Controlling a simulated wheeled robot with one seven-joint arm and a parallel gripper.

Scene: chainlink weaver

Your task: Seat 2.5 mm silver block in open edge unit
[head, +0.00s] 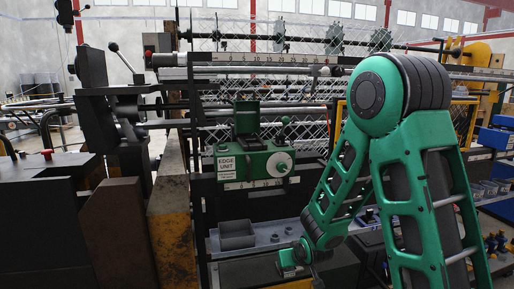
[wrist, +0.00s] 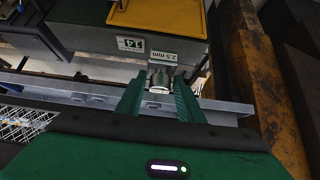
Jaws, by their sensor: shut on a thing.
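The green edge unit (head: 229,150) stands on the machine rail left of centre in the head view. Its lid (head: 246,113) is raised and a dark recess shows below it. A white round dial sits on its front. My gripper (wrist: 159,88) is shut on a small silver block (wrist: 160,82), which shows between the two green fingers in the wrist view. In the head view my gripper (head: 298,262) is low, below and right of the edge unit, and the block cannot be made out there.
A "2.5 mm" label (wrist: 163,51) and a "14" label (wrist: 131,44) sit beyond my fingers, near a yellow tray (wrist: 160,14).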

